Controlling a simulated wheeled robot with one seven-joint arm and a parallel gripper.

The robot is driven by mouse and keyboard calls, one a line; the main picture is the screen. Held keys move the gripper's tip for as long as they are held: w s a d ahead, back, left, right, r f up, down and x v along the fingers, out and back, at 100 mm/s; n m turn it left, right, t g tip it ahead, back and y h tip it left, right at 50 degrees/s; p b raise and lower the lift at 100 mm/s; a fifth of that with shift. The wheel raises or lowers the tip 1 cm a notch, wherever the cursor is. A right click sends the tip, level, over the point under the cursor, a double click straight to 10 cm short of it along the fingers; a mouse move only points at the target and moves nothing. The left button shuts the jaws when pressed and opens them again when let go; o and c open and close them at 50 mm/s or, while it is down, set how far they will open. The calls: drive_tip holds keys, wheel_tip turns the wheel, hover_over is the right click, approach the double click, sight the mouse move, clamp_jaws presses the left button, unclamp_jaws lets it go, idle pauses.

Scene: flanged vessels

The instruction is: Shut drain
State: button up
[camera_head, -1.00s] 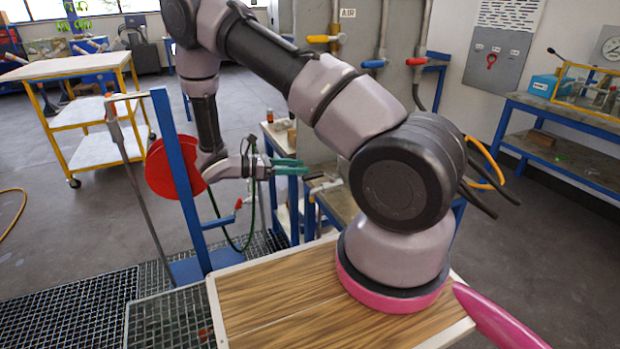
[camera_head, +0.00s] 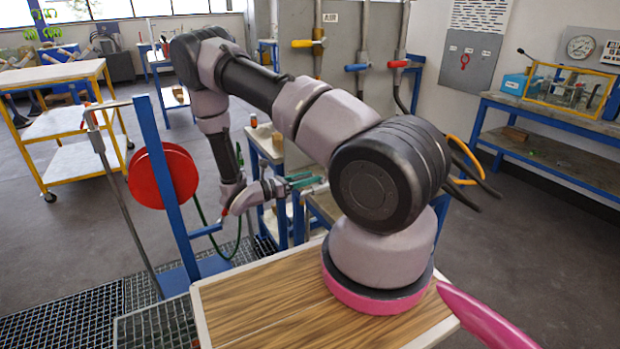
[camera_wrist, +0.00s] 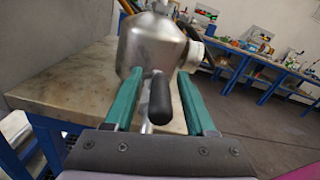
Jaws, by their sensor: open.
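In the wrist view a steel vessel (camera_wrist: 150,45) with a white-capped side flange stands at a worn bench (camera_wrist: 75,75). A black lever grip (camera_wrist: 160,98) hangs below the vessel on a metal stem and points toward me. My gripper (camera_wrist: 165,82) is open, its two green fingers on either side of the black grip, with gaps visible on both sides. In the head view my gripper (camera_head: 305,181) reaches right at bench height. The vessel is hidden behind my arm there.
A red hose reel (camera_head: 163,176) on a blue post stands left of my gripper. A panel with yellow, blue and red valve handles (camera_head: 335,45) rises behind. A yellow cart (camera_head: 70,135) stands at the left. Open floor lies at the right.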

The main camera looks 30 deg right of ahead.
drive_tip(key=shift+d, duration=0.5)
clamp_jaws()
idle(1.1)
